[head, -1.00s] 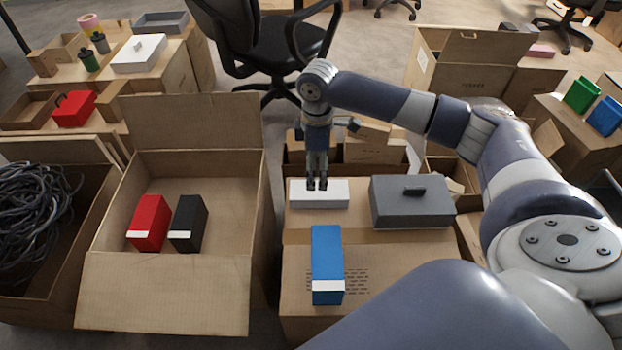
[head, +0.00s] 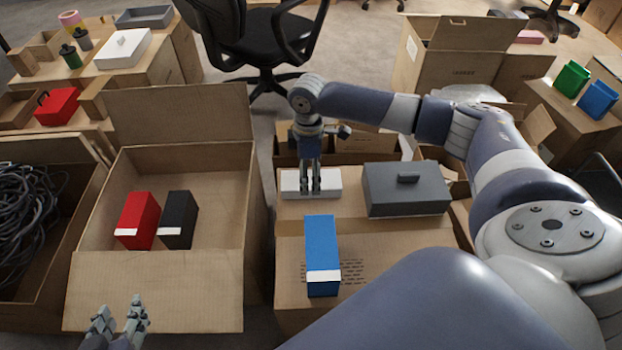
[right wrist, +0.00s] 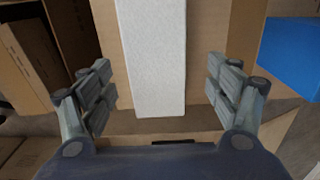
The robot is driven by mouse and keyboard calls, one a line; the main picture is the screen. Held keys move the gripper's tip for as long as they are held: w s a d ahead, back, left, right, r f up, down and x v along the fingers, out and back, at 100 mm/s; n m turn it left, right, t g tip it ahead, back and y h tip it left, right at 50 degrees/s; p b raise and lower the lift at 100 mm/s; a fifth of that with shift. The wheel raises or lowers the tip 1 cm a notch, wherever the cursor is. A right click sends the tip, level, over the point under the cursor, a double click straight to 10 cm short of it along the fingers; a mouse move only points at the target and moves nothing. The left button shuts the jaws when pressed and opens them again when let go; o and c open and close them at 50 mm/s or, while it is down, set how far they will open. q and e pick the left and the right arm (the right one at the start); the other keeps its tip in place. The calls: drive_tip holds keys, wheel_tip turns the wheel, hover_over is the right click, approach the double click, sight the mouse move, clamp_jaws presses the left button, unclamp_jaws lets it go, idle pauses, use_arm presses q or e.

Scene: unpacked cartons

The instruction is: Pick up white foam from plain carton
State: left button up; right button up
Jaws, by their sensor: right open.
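The white foam (head: 329,182) is a long block lying on the plain carton (head: 350,226), at its back left. My right gripper (head: 310,190) points down over the block. In the right wrist view the foam (right wrist: 152,60) runs between the two spread fingers of the gripper (right wrist: 161,82), with a gap on each side. I cannot tell exactly how far down the fingertips reach. My left gripper (head: 120,312) is low at the left, in front of the open carton, with its fingers apart and empty.
A grey lidded box (head: 407,190) stands right of the foam, and a blue box (head: 322,250) in front. An open carton (head: 160,290) at left holds a red box (head: 138,216) and a black box (head: 179,217). An office chair (head: 262,40) stands behind.

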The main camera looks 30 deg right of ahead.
drive_tip(key=f, duration=0.2)
drive_tip(key=f+b, duration=0.1)
drive_tip(key=shift+d+f, duration=0.35)
use_arm(q)
drive_tip(key=w+d+r+t+h, duration=0.1)
drive_tip(key=w+d+r+t, duration=0.1)
drive_tip(key=w+r+t, duration=0.2)
wheel_tip(320, 180, up, 4)
drive_tip(key=shift+w+d+f+t+h, duration=0.15)
drive_tip(key=shift+w+t+h, duration=0.15)
drive_tip(key=shift+t, duration=0.2)
use_arm(e)
drive_tip(key=shift+f, duration=0.1)
drive_tip(key=c, duration=0.9)
